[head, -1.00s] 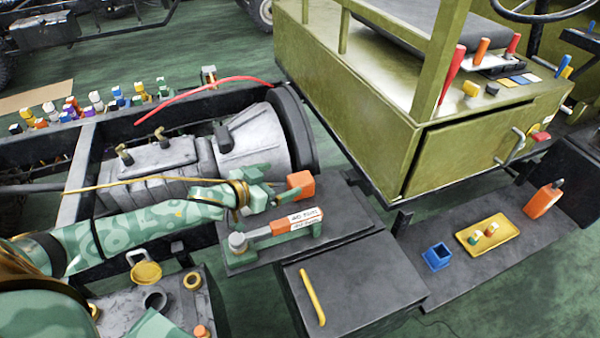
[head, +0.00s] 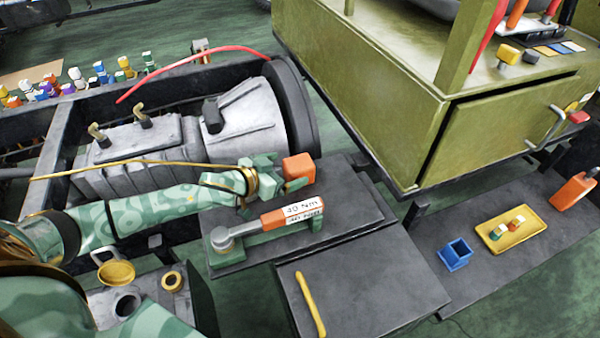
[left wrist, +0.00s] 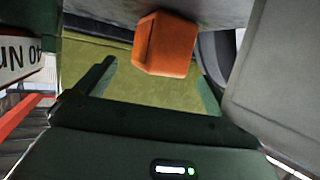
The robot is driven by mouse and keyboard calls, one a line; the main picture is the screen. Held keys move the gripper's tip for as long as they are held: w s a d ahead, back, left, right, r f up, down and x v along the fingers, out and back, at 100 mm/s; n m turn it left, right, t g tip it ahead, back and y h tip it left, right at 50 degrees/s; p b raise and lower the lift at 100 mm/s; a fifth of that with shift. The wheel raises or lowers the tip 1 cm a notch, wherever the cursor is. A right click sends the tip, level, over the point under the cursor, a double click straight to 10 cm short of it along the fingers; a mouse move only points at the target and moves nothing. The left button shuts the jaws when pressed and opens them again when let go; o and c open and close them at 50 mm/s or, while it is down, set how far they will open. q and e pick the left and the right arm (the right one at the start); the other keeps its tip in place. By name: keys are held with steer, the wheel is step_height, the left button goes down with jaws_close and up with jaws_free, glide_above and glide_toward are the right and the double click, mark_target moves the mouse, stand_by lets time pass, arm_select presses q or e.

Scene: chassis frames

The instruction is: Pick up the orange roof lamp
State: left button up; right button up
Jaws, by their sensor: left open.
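The orange roof lamp (head: 299,167) is a small orange block at the end of the dark bench beside the gearbox. My left gripper (head: 284,172) is open and right beside the lamp, reaching toward it from the left. In the left wrist view the lamp (left wrist: 166,44) shows ahead, at or just beyond the tips of the two spread green fingers (left wrist: 157,84). I cannot tell whether the fingers touch it. The lamp's underside is hidden. My right gripper is not in view.
An orange-handled torque wrench (head: 290,213) lies on a green stand just in front of my left gripper. A grey gearbox (head: 145,150) is behind the arm. A black box with a yellow handle (head: 310,302) stands in front. A blue bin (head: 455,254) and yellow tray (head: 498,239) are at right.

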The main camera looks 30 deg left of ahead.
arm_select(q)
steer(key=b+x, duration=0.1)
steer(key=x, duration=0.2)
steer(key=shift+f, duration=0.3)
steer(key=shift+r, duration=0.1)
steer(key=c, duration=1.6)
steer(key=shift+r, duration=0.1)
